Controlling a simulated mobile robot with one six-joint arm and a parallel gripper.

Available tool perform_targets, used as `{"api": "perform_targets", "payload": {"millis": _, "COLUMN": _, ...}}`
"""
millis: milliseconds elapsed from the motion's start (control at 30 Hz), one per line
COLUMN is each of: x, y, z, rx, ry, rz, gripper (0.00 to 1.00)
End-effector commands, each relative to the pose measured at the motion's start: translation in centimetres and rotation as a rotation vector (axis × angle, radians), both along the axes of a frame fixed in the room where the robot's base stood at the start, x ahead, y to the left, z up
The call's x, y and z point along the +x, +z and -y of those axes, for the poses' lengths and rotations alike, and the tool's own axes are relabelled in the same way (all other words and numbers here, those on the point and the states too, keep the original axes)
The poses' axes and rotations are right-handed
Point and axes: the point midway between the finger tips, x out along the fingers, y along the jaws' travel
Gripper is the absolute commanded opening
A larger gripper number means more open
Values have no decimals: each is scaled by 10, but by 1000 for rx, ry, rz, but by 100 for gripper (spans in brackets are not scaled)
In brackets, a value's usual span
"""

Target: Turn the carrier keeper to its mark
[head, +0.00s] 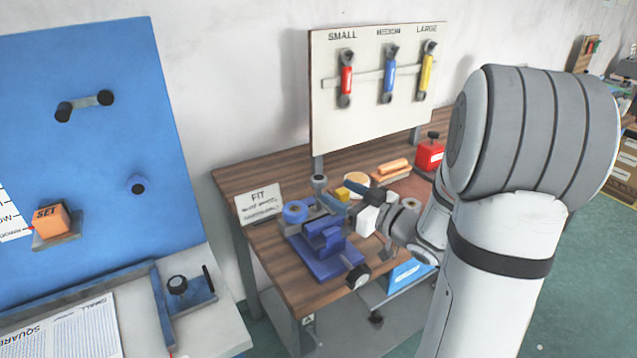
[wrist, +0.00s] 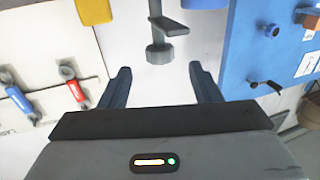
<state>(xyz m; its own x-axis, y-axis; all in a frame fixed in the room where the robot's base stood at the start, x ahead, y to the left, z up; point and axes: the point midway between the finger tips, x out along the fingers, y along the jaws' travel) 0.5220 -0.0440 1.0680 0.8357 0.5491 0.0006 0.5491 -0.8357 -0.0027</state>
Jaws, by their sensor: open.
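A grey metal part with a flat arm and a round knob, which may be the carrier keeper, shows in the wrist view (wrist: 158,52) ahead of my fingers. In the head view its grey knob (head: 319,183) seems to stand at the back of the blue-purple fixture (head: 325,262). My gripper (head: 331,202) is open and empty beside it. In the wrist view my fingers (wrist: 162,82) are spread, with the grey part beyond the gap and apart from them. I cannot make out the keeper's mark.
The FIT card (head: 258,203) stands at the bench's left. A tool board with wrenches (head: 380,110) rises behind. A blue panel (head: 90,130) stands to the left.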

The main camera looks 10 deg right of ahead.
Motion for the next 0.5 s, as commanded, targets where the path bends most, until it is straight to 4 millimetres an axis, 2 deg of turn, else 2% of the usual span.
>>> {"api": "perform_targets", "payload": {"millis": 300, "x": 41, "y": 2, "z": -28, "rx": 0, "ry": 2, "rz": 1, "gripper": 57}}
{"api": "perform_targets", "payload": {"millis": 500, "x": 58, "y": 1, "z": -38, "rx": -2, "ry": 0, "rz": 1, "gripper": 57}}
